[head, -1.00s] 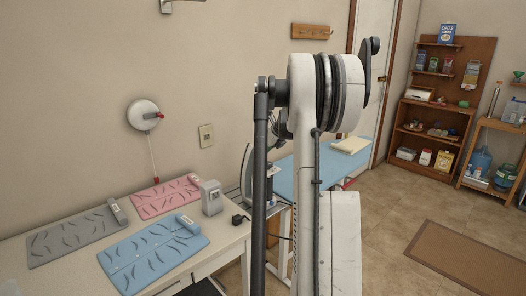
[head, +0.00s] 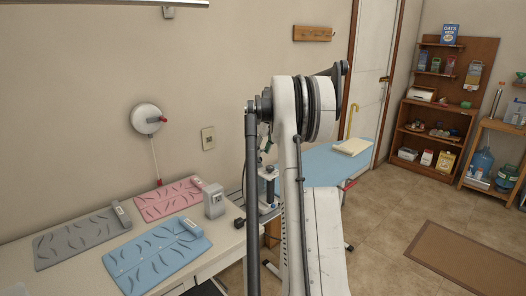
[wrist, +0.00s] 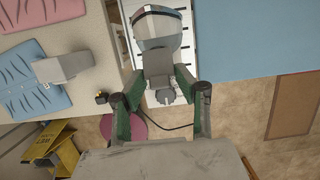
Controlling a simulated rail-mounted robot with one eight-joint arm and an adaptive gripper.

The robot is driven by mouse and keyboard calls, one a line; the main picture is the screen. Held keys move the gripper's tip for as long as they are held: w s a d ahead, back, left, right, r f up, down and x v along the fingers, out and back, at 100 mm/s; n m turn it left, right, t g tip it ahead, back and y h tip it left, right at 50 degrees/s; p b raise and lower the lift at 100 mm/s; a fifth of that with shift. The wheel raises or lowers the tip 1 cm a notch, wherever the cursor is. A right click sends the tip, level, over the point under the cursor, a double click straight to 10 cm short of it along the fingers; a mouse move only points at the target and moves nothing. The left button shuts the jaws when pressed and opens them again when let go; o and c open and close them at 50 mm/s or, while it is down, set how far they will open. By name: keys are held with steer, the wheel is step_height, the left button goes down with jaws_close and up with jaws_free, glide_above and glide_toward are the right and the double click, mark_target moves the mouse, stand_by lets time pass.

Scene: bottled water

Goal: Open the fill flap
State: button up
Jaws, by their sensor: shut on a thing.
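An iron (wrist: 160,58) with a grey body and a pale, glassy-looking front shows at the top middle of the wrist view. My gripper (wrist: 160,77) is shut on it, with one green-padded finger at each side of the grey body. A small dark knob-like part (wrist: 165,96) shows at its near end. I cannot make out the fill flap or whether it is open. In the head view the iron is mostly hidden behind my arm.
A blue ironing board (head: 335,165) lies right of the table (head: 85,275); a white slotted rest (wrist: 197,25) is behind the iron. A yellow sign (wrist: 55,147) is on the floor.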

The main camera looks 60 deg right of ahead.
steer(key=o, duration=0.9)
steer(key=shift+c, duration=0.2)
steer(key=v, duration=1.2)
